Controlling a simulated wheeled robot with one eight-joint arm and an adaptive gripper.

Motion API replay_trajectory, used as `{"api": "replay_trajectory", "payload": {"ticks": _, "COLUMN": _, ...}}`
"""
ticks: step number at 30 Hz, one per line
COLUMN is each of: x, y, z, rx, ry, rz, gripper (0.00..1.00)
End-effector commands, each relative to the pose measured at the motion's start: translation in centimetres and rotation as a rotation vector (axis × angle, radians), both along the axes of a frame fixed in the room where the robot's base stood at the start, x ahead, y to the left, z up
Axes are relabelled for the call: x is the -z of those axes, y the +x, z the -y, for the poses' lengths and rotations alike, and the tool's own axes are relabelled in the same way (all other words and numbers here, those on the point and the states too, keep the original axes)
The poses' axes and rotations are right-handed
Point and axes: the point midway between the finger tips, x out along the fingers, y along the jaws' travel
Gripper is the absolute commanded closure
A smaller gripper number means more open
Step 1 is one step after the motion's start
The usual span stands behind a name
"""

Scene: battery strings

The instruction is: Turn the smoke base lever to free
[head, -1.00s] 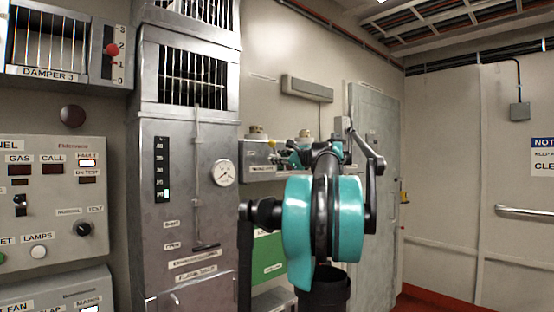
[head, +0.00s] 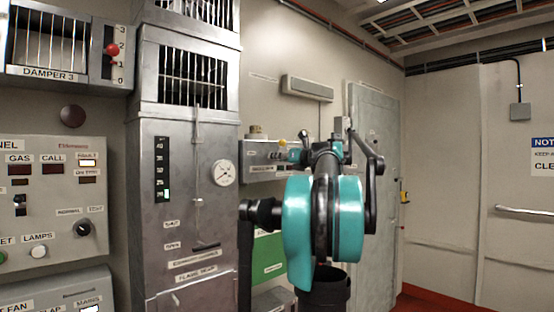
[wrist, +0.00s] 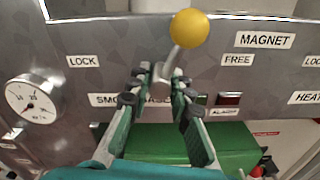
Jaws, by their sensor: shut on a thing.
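The smoke base lever has a yellow ball knob (wrist: 189,27) on a short metal stem. In the wrist view it points up and leans right, between the LOCK label (wrist: 82,60) and the FREE label (wrist: 237,60). My gripper (wrist: 160,85) is shut on the lower part of the lever, with the knob clear beyond the fingertips. The fingers partly hide the smoke base label (wrist: 120,100). In the head view a yellow knob (head: 283,142) shows just left of my gripper (head: 295,155), and my arm hides much of that panel.
A round gauge (wrist: 33,103) is left of the lever on the same panel. A red indicator (wrist: 229,99) and MAGNET label (wrist: 264,40) are right of it. A green box (wrist: 200,145) is below. A tall metal cabinet (head: 186,215) stands left of my arm.

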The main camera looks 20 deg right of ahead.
Motion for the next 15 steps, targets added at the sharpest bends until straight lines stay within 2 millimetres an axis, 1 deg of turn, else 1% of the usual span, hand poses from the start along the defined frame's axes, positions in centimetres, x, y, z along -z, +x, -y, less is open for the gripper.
{"api": "replay_trajectory", "payload": {"ticks": 6, "x": 0.05, "y": -0.02, "z": 0.01, "rx": 0.000, "ry": 0.160, "rz": -0.059, "gripper": 1.00}}
{"api": "replay_trajectory", "payload": {"ticks": 15, "x": 0.05, "y": -0.03, "z": 0.01, "rx": 0.001, "ry": 0.303, "rz": -0.111, "gripper": 1.00}}
